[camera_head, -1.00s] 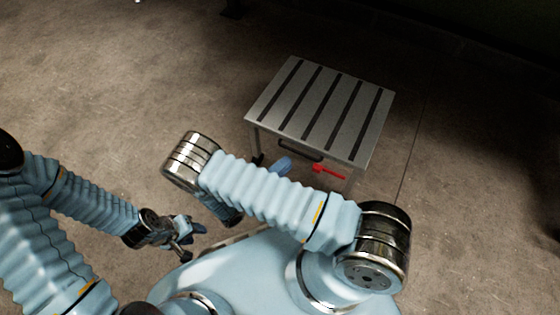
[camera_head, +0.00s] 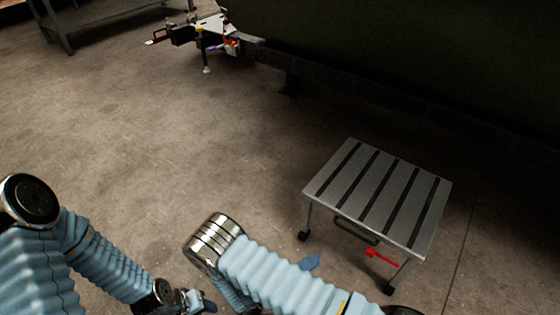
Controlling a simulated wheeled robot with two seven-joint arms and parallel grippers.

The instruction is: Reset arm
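My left arm comes in from the left, and its gripper (camera_head: 198,302) is low in the head view, partly cut off by the bottom edge. My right arm crosses the lower middle, with its silver joint raised at the left end. A small blue piece that looks like the tip of my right gripper (camera_head: 310,262) shows just beyond that arm; the rest is hidden behind it. Neither gripper shows clearly whether its fingers are apart, and I see no object held.
A grey slatted step platform (camera_head: 378,200) with a black handle and a red lever (camera_head: 381,258) stands at the right. A dark green curved body (camera_head: 400,50) fills the upper right. A workbench (camera_head: 110,22) and a tool stand (camera_head: 205,40) are at the back. The middle floor is clear.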

